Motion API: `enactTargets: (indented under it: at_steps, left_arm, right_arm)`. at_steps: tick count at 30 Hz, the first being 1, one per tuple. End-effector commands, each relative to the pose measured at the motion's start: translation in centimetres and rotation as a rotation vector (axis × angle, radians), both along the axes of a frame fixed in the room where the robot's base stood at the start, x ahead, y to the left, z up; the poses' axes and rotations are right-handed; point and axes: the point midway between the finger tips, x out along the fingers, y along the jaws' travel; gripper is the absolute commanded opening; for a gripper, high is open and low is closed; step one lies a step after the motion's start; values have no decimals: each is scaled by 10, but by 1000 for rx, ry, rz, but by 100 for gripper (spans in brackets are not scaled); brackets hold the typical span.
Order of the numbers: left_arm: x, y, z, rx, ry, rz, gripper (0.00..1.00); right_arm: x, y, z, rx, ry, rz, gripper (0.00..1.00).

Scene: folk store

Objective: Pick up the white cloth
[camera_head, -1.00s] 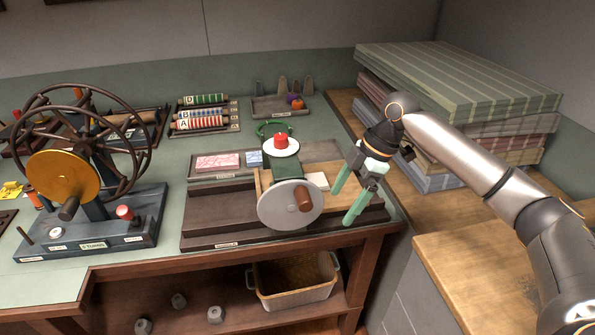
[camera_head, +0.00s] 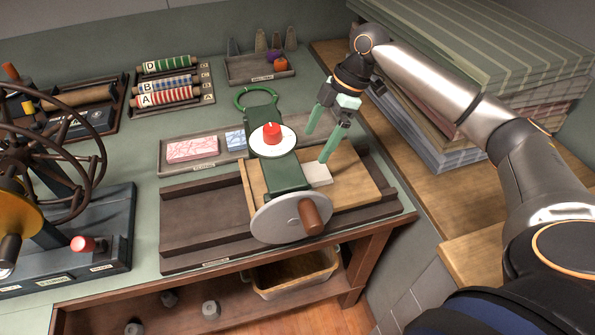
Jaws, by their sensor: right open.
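The white cloth (camera_head: 317,174) is a small pale folded square. It lies on the light wooden board (camera_head: 352,182), just right of the green machine with a grey handwheel (camera_head: 290,218). My right gripper (camera_head: 316,146) is open, with its two green fingers pointing down and left. One fingertip overlaps the far edge of the cloth in the picture; the other is farther back, near the red knob (camera_head: 272,133). Nothing is between the fingers, and I cannot tell whether the nearer one touches the cloth. My left gripper is not in view.
A tray with a pink patterned block (camera_head: 192,149) and a blue one (camera_head: 236,140) lies behind the machine. A wheeled device (camera_head: 60,220) is at left. Stacked striped fabrics (camera_head: 500,60) fill the right.

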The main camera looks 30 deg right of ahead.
Motion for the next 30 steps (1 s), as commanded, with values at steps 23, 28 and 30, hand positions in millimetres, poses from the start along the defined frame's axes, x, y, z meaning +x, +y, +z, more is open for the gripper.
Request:
enactTargets:
  at_steps: [23, 28, 30]
  left_arm:
    - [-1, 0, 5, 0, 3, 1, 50]
    - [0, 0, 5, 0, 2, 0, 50]
    - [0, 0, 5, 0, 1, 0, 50]
  right_arm:
    - [5, 33, -89, 0, 1, -1, 100]
    - [6, 33, -90, 0, 0, -1, 100]
    - [5, 33, -90, 0, 0, -1, 100]
